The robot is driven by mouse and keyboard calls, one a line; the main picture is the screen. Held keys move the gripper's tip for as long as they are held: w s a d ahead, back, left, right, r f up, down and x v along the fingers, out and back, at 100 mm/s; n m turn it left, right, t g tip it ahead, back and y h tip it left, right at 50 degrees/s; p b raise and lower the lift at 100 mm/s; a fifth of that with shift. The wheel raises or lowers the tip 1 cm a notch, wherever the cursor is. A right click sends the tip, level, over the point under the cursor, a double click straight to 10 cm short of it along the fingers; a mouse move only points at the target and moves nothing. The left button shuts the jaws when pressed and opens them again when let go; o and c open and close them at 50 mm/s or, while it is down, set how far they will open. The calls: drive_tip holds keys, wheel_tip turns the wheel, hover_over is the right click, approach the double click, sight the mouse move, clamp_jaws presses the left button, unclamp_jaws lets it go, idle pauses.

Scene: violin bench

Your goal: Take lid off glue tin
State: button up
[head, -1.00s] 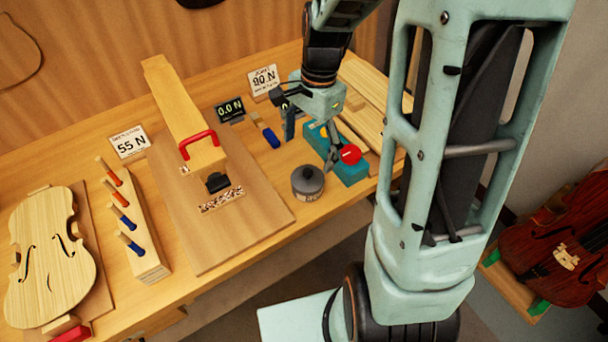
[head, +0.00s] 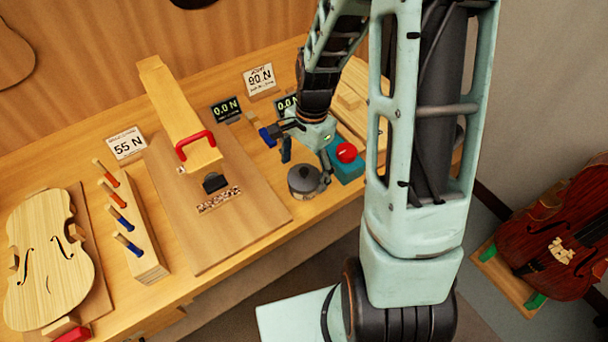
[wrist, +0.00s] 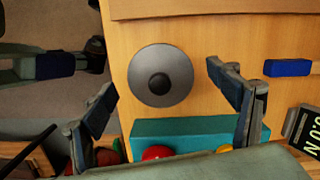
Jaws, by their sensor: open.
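The glue tin (head: 304,193) is a small round grey tin on the bench near its front edge. Its dark lid (head: 303,178) with a round knob is on it; in the wrist view the lid (wrist: 178,88) shows from above. My gripper (head: 306,168) is open and empty, close above the tin. In the wrist view its fingers stand apart on the left and right of the lid, with visible gaps to it. I cannot tell whether the fingertips are down to lid height.
A teal box (head: 352,172) with a red button (head: 346,152) stands close right of the tin. A blue-handled tool (head: 268,137) and small displays (head: 225,109) lie behind. A board (head: 245,225) with a wooden beam (head: 180,105) is to the left.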

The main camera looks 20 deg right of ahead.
drive_tip(key=c, duration=1)
drive_tip(key=shift+s, duration=0.1)
drive_tip(key=shift+c, duration=1)
drive_tip(key=shift+s+f, duration=0.1)
drive_tip(key=shift+c, duration=0.9)
